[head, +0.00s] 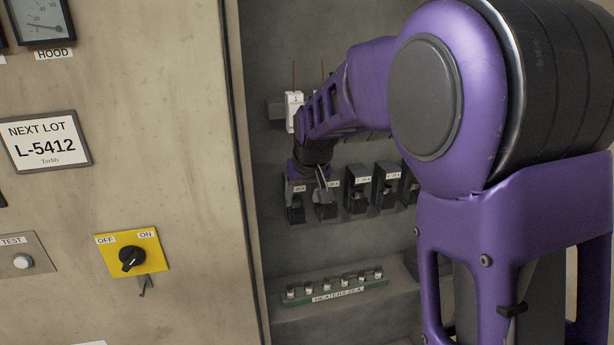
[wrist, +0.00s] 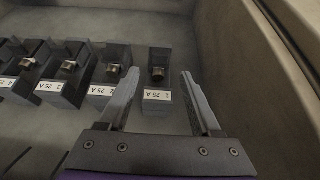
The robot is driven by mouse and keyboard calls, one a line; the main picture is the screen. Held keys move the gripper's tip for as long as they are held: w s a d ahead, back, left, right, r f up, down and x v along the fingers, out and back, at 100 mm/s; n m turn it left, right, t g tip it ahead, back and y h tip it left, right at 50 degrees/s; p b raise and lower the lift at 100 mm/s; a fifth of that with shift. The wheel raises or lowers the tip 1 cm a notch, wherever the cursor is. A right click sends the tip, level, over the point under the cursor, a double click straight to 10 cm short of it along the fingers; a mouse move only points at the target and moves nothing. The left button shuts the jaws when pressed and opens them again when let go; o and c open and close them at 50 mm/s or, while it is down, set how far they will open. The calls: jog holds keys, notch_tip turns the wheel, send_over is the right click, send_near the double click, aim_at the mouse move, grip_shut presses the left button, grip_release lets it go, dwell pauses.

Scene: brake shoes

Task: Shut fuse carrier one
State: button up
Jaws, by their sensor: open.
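Fuse carrier one (wrist: 158,57) is a dark block with a brass-coloured part and a white label reading "1 25 A" in the wrist view. In the head view it is the leftmost carrier (head: 295,213) of the row. My gripper (wrist: 160,74) is open and empty, with one grey finger on each side of carrier one in the wrist picture. Whether the fingers reach level with it I cannot tell. In the head view my gripper (head: 321,180) is small and partly hidden by my wrist, in front of the row's left end. How far the carrier is tilted is unclear.
Fuse carrier two (wrist: 112,55) stands close beside carrier one, with more carriers beyond. The cabinet's side wall (wrist: 285,70) rises near my other finger. Below the row is a heater terminal strip (head: 335,288). A yellow switch plate (head: 151,246) is on the left panel.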

jog(key=v, duration=0.8)
jog(key=shift+s+r, duration=0.15)
jog(key=shift+r, duration=0.1)
